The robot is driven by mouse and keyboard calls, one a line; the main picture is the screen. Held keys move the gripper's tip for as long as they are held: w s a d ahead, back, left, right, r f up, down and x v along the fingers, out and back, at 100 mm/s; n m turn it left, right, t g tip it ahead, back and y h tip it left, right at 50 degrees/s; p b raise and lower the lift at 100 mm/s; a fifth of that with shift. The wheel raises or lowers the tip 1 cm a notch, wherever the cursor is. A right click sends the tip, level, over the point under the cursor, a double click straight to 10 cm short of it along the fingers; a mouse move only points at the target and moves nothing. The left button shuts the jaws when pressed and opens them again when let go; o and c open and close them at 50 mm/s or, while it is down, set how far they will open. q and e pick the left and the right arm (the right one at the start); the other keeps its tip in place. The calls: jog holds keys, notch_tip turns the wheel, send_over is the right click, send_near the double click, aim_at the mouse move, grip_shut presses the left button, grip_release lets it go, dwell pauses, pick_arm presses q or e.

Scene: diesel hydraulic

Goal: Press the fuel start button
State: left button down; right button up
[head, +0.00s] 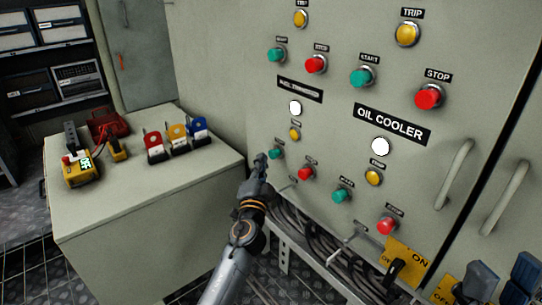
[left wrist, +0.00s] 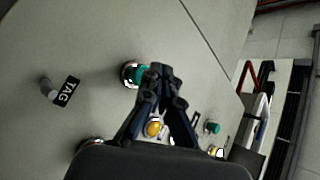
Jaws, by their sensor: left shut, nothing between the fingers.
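The grey panel carries a black label (head: 300,88), hard to read but seemingly "FUEL TRANSFER". Below it are a white lamp (head: 295,107), a yellow button (head: 295,134), a green button (head: 278,153) and a red button (head: 306,173). My left gripper (head: 262,158) is shut and empty, its tips just left of that green button in the head view. In the left wrist view the shut fingertips (left wrist: 164,71) overlap the right edge of a green button (left wrist: 146,75). I cannot tell whether they touch it. My right gripper is not in view.
The "OIL COOLER" label (head: 391,123) heads a similar button group to the right. More buttons sit above. A grey cabinet (head: 85,215) at left holds padlocks (head: 178,138) and a yellow meter (head: 78,173). Cables (head: 310,230) and yellow-plated switches (head: 405,258) lie below the panel.

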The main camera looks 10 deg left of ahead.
pick_arm(q)
jog(key=shift+d, duration=0.1)
dwell(0.8)
jog(key=shift+w+d+b, duration=0.2)
jog(key=shift+w+b, duration=0.1)
jog(key=shift+b, duration=0.05)
jog(key=shift+w+d+b, duration=0.3)
jog(key=shift+w+b, duration=0.05)
jog(key=shift+w, duration=0.05)
dwell(0.7)
dwell(0.4)
jog(key=shift+s+a+p, duration=0.4)
jog(key=shift+s+a, duration=0.15)
jog(key=shift+s, duration=0.2)
